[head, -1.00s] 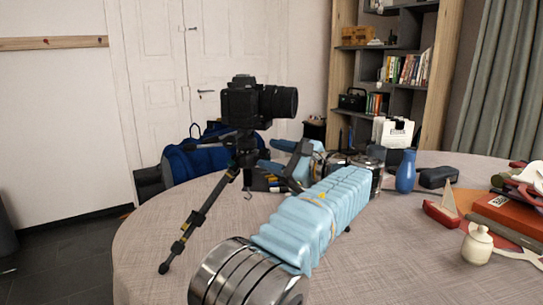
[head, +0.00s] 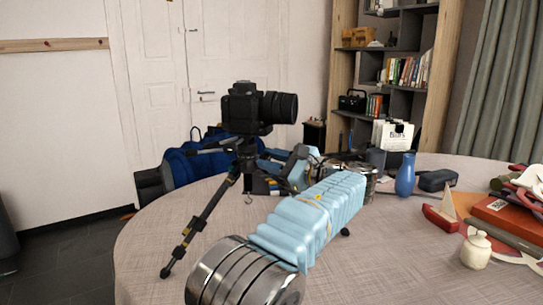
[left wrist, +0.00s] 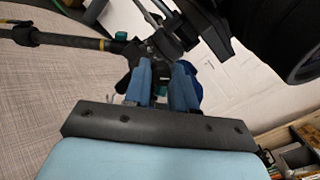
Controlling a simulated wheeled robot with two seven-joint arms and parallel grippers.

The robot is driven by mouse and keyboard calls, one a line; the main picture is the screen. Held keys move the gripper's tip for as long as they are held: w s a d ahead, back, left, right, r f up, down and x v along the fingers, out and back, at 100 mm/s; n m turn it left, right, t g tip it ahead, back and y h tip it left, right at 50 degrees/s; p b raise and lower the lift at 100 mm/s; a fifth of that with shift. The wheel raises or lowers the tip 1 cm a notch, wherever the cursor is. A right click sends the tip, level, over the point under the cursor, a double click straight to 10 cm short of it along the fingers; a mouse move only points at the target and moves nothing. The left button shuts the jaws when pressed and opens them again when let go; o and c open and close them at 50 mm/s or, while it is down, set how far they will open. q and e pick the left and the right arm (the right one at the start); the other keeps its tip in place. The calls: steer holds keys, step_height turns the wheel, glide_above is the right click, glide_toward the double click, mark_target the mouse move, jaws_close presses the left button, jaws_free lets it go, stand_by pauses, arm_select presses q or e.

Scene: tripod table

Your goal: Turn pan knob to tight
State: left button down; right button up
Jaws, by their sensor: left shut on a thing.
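A black camera (head: 258,107) sits upright on a black tripod (head: 200,220) that stands on the round table (head: 400,250). My left gripper (head: 268,160) reaches the tripod head just below the camera from the right. In the left wrist view, the blue fingers of this gripper (left wrist: 163,72) are close together at the dark tripod head. They are shut on a small part there, by its place the pan knob, which the fingers mostly hide. How tight it is cannot be told. My right gripper is not in view.
A blue vase (head: 405,175), a dark case (head: 437,180), a toy boat (head: 441,214), a small cream jar (head: 476,250) and a red book (head: 507,216) are on the table's right side. The tablecloth between my arm and these is clear.

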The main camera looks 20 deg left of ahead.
arm_select(q)
steer(key=shift+r+m+p, duration=0.4)
steer(key=shift+m+p, duration=0.1)
steer(key=shift+p, duration=0.15)
steer(key=shift+f+m+p, duration=0.1)
steer(key=shift+m+p, duration=0.3)
steer(key=shift+m, duration=0.2)
steer(key=shift+f+m+b, duration=0.3)
steer(key=shift+m+b, duration=0.05)
steer(key=shift+m, duration=0.35)
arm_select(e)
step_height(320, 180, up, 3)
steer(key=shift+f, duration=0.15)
arm_select(q)
steer(key=c, duration=0.9)
jaws_free()
steer(key=shift+d, duration=0.1)
steer(key=v, duration=1.3)
steer(key=shift+s+d, duration=0.15)
steer(key=shift+d, duration=0.15)
